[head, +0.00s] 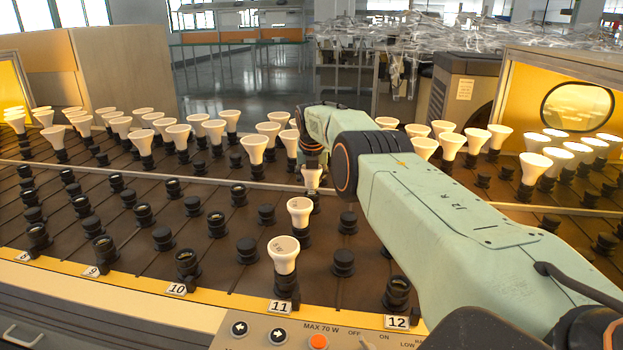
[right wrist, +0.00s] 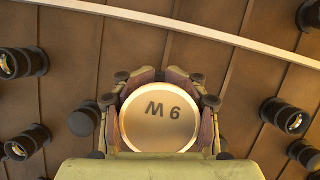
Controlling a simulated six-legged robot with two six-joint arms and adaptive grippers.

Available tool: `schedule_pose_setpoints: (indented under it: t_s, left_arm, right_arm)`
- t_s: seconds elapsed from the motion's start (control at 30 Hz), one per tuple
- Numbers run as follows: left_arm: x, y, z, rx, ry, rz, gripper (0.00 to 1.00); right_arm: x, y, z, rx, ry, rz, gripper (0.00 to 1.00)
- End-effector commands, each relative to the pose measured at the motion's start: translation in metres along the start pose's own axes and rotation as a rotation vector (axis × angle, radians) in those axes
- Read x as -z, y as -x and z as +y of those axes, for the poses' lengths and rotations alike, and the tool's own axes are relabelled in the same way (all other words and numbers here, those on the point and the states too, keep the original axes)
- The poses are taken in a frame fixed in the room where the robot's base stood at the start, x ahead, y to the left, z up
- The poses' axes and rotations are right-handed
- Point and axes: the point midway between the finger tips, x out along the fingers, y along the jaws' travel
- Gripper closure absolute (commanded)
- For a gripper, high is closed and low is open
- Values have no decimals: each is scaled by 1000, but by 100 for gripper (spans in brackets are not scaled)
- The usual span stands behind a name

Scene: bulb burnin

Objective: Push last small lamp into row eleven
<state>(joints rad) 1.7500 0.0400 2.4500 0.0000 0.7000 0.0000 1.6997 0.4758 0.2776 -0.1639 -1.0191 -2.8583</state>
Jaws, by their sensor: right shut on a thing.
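My right gripper (head: 313,160) is over row eleven, partly hidden by my own arm. In the right wrist view its fingers close around a small white lamp (right wrist: 160,118), with "9 W" on its face. This lamp also shows in the head view (head: 312,177), upright at a dark socket, third from the front in the row. I cannot tell how deep its base sits. The row label 11 (head: 280,306) is at the front edge. My left gripper is not in view.
Empty dark sockets stand on both sides, such as one in row ten (head: 187,263) and one in row twelve (head: 397,292). Many white lamps fill the rack behind a thin rail (head: 220,179). A control panel with an orange button (head: 318,342) is at the front.

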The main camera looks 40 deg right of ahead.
Motion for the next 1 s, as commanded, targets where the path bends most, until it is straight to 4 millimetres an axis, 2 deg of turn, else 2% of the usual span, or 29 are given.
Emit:
schedule_pose_setpoints:
  t_s: [0.67, 0.7, 1.0]
  left_arm:
    - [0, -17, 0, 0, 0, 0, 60]
    - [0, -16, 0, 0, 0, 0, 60]
    - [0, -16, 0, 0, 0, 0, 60]
  right_arm:
    - [7, -17, 0, 0, 0, 0, 100]
    - [7, -16, 0, 0, 0, 0, 59]
    - [7, -16, 0, 0, 0, 0, 34]
